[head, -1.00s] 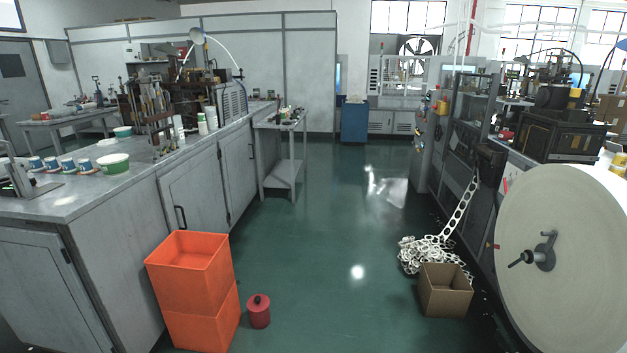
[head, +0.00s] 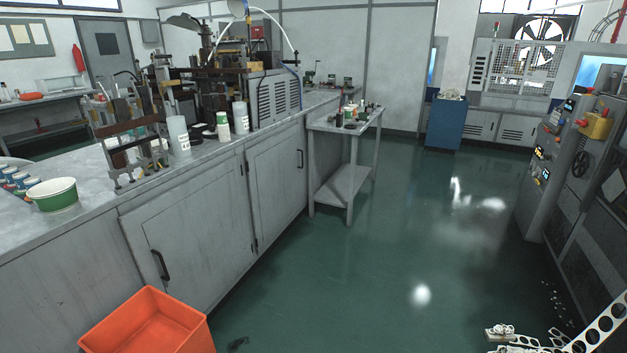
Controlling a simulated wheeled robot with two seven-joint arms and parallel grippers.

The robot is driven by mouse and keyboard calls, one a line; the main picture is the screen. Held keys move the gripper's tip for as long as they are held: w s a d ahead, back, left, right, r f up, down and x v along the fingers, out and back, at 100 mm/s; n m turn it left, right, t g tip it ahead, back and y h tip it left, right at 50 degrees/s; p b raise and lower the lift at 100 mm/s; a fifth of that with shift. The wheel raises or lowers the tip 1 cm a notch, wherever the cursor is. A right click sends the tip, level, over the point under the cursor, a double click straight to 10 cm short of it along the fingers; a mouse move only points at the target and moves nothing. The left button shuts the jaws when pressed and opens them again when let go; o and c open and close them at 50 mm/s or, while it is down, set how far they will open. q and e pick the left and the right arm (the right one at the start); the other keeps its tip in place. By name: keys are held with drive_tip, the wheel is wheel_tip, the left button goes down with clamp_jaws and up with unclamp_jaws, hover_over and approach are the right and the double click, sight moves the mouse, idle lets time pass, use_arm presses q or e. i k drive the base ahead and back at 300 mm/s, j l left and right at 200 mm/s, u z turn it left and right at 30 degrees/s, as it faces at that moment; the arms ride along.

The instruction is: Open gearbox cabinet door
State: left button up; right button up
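A long grey workbench on the left has cabinet doors along its front. The nearer door (head: 195,232) is shut and has a black handle (head: 160,265) low on its left side. A second door (head: 277,183) is shut farther along, with a small dark handle (head: 300,158) near its right edge. The frames do not show which door is the gearbox cabinet. Neither of my grippers is in view.
An orange crate (head: 150,325) stands on the floor in front of the nearer door. A small side table (head: 345,125) stands past the workbench. A control panel (head: 560,150) stands at right, with punched white strip (head: 610,322) below.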

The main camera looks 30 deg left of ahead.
sight(190, 242)
drive_tip(key=i+u, duration=0.15)
drive_tip(key=i, duration=0.3)
drive_tip(key=i+l+u, duration=0.2)
drive_tip(key=i, duration=0.25)
drive_tip(key=i+u, duration=0.15)
drive_tip(key=i, duration=0.3)
